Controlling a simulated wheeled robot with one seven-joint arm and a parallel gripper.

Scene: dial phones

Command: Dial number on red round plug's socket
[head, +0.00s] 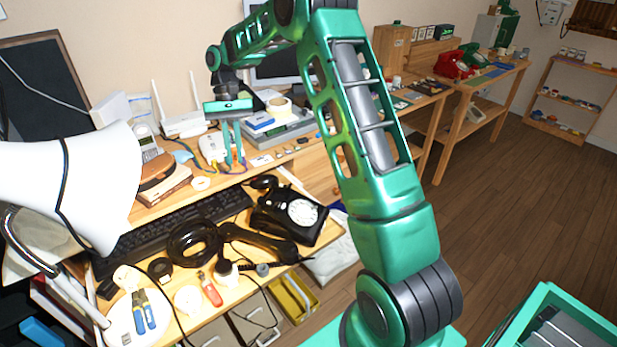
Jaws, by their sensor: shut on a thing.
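My gripper (234,160) points down over the back shelf of the desk. Its green fingers are close together on something small that I cannot make out; thin coloured cables run near the tips. A white box (213,147), perhaps a socket, stands just left of the fingers. I cannot pick out a red round plug. A black dial phone (302,212) with a white dial sits on the lower desk, its handset (258,242) lying off to the left. A red phone (453,66) stands on the far table at the back right.
A white router (185,125) and stacked boxes crowd the shelf. A keyboard (172,222), a coiled black cable (194,243), pliers (144,309) and a red-handled tool (210,289) cover the lower desk. A white lamp shade (75,185) blocks the left. Wooden floor (500,200) is clear at right.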

